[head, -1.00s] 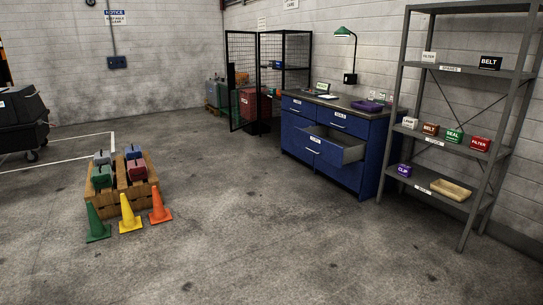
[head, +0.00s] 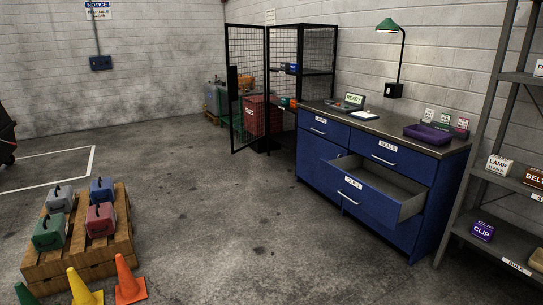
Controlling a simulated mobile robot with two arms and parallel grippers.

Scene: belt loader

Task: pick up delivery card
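I cannot tell which thing is the delivery card. A flat white card or pad with a dark edge (head: 364,117) lies on top of the blue drawer cabinet (head: 335,181). A dark device with a green READY sign (head: 354,100) stands left of it. Several small upright cards stand at the right back of the top, among them a white one (head: 429,115) and a reddish one (head: 462,124); their print is too small to read. A purple tray (head: 428,139) sits in front of them. Neither of my grippers is in view.
An open, empty-looking drawer (head: 381,182) juts from the cabinet front. A wire cage (head: 247,92) with its door open stands left of it, a grey shelf rack (head: 460,212) right. A wooden pallet (head: 76,260) with cases and cones is at lower left. The middle floor is clear.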

